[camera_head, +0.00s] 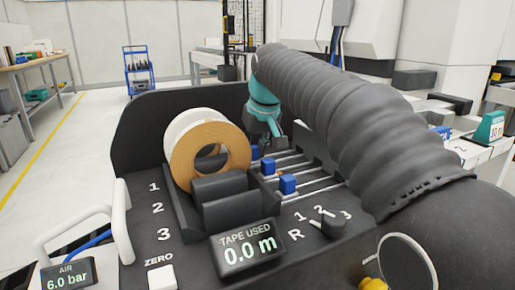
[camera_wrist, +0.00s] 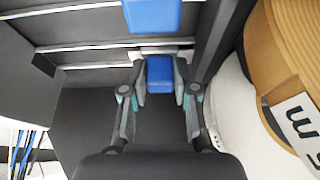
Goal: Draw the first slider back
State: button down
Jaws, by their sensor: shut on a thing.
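Three blue sliders sit on metal rails on the black machine. The first slider (camera_head: 254,152) is the farthest, beside the tape rolls and partly hidden. The second slider (camera_head: 268,166) and the third slider (camera_head: 288,184) stand nearer the camera. My gripper (camera_head: 267,140) reaches down at the far rail. In the wrist view, my gripper (camera_wrist: 160,83) is shut on the first slider (camera_wrist: 159,75), with a finger on each side of the blue block. Another blue slider (camera_wrist: 152,14) shows at the top edge of that view, apart from the fingers.
A brown tape roll (camera_head: 211,150) and a white roll (camera_head: 183,124) stand left of the sliders; the brown roll (camera_wrist: 285,60) is close to my gripper at right. A display (camera_head: 246,248) reads TAPE USED 0.0 m. A selector knob (camera_head: 327,223) sits in front of the rails.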

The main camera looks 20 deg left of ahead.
jog(key=c, duration=0.9)
grip_release()
jog(key=shift+s+a, duration=0.2)
jog(key=shift+a, duration=0.05)
jog(key=shift+d, duration=0.1)
jog(key=shift+v, duration=4)
jog(key=shift+w, duration=0.1)
